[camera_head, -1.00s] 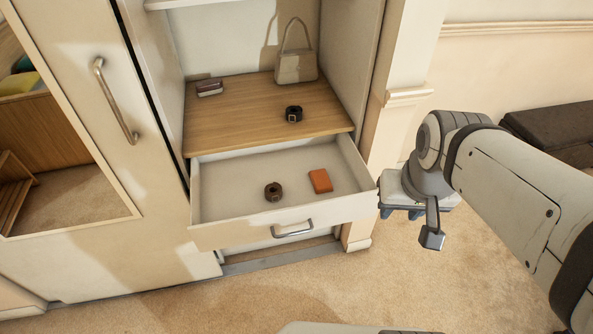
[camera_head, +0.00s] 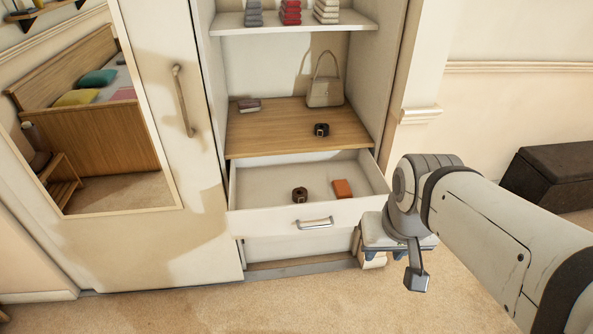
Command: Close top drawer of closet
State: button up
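The top drawer (camera_head: 265,219) of the closet (camera_head: 207,110) is pulled out below a wooden shelf. Its white front carries a metal handle (camera_head: 315,223). Inside lie a dark rolled belt (camera_head: 299,195) and an orange wallet (camera_head: 342,188). My gripper (camera_head: 398,250) hangs at the end of my arm, right of the drawer front and apart from the handle.
A mirrored sliding door (camera_head: 180,160) covers the closet's left side. A handbag (camera_head: 325,90), a black belt (camera_head: 321,130) and a small wallet (camera_head: 249,105) sit on the wooden shelf (camera_head: 280,140). A dark bench (camera_head: 555,175) stands at right. Carpet in front is clear.

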aim_at(261, 203)
jog(key=u, duration=0.2)
jog(key=i, duration=1)
jog(key=u, duration=0.1)
jog(key=k, duration=1.45)
jog(key=u, duration=0.55)
jog(key=i, duration=1)
jog(key=z, duration=0.05)
